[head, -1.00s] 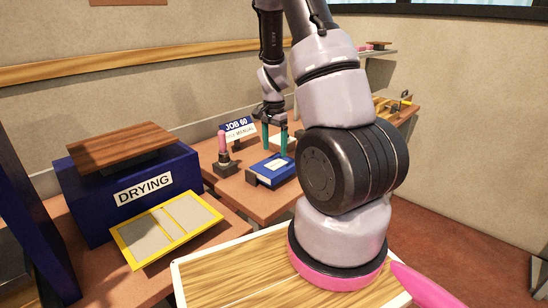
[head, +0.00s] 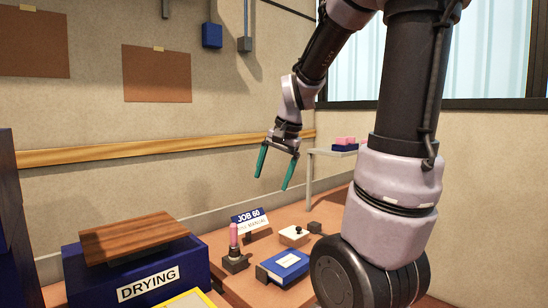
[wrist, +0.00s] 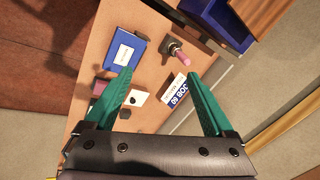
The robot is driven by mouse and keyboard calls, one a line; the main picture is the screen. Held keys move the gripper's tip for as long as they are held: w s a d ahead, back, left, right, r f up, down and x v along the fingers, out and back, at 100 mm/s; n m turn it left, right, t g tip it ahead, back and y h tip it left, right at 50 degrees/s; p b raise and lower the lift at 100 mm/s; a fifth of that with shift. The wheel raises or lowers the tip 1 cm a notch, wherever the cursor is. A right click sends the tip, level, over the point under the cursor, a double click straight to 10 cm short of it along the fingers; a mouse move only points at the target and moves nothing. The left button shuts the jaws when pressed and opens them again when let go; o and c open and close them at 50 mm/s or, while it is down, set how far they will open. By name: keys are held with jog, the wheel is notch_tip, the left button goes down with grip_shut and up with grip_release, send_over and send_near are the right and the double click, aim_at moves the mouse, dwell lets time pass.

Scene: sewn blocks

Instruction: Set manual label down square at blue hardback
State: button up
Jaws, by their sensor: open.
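The blue hardback (head: 284,268) lies flat on the bench, and it also shows in the wrist view (wrist: 112,58). A white label (head: 289,261) lies on its cover, inside the blue border, and its edges look about parallel to the book's; the label shows in the wrist view too (wrist: 124,54). Its print is too small to read. My gripper (head: 271,183) is open and empty, raised well above the bench and apart from the book. In the wrist view the space between its green fingers (wrist: 160,74) is empty.
A JOB 60 sign (head: 250,219) with smaller print including MANUAL stands behind the book. A pink-handled tool (head: 234,240) is left of it, and a white box (head: 294,236) with a dark knob is behind it. A DRYING box (head: 140,275) stands front left.

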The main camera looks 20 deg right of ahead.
jog(key=s+a+r+n+t, duration=0.3)
jog(key=s+r, duration=0.4)
jog(key=s, duration=0.4)
jog(key=shift+s+a+r+n, duration=0.4)
jog(key=shift+a+n, duration=0.4)
jog(key=shift+a, duration=0.15)
